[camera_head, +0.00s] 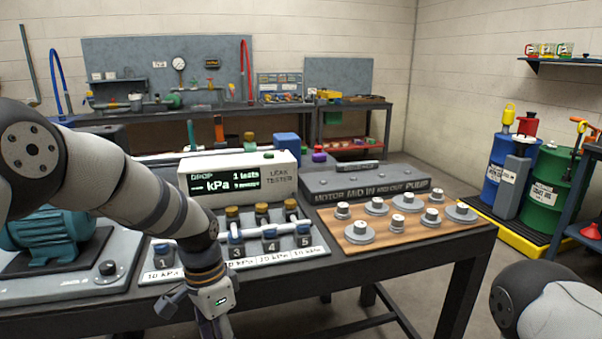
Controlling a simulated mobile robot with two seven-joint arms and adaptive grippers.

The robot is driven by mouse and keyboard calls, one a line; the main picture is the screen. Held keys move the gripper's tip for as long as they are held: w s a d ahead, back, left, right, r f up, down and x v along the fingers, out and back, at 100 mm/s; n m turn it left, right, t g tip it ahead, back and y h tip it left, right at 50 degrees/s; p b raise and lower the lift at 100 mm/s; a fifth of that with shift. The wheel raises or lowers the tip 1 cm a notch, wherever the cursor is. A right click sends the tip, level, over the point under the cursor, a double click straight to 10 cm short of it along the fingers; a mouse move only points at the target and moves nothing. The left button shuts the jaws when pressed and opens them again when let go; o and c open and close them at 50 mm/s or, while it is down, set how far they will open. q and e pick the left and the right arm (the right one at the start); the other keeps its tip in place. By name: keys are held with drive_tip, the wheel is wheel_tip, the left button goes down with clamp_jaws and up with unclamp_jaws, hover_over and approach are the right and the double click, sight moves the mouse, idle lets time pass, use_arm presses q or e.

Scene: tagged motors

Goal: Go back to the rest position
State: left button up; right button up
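My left arm comes in from the left and reaches down in front of the workbench (440,243). Its gripper (212,325) hangs at the bottom edge of the view, in front of the bench's near edge. The fingertips are cut off, so I cannot tell whether it is open or shut or holds anything. Of my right arm only a rounded link shows at the bottom right; its gripper is out of view.
On the bench stand a teal motor (45,233), a leak tester (240,177), a numbered rack (318,251), a grey motor block (365,181) and a wooden board (455,224) with several metal discs. Blue (505,170) and green (553,185) drums stand right.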

use_arm(q)
drive_tip(key=s+a+f+n, duration=0.3)
drive_tip(key=s+f+n, duration=0.2)
drive_tip(key=s+f, duration=1.35)
drive_tip(key=s+a+r+n, duration=0.1)
drive_tip(key=s+a+n, duration=0.1)
drive_tip(key=s, duration=0.9)
drive_tip(key=s+a+r+n+g, duration=0.1)
drive_tip(key=s+a+n, duration=0.2)
drive_tip(key=s, duration=0.8)
drive_tip(key=shift+r+y, duration=0.15)
drive_tip(key=shift+y, duration=0.25)
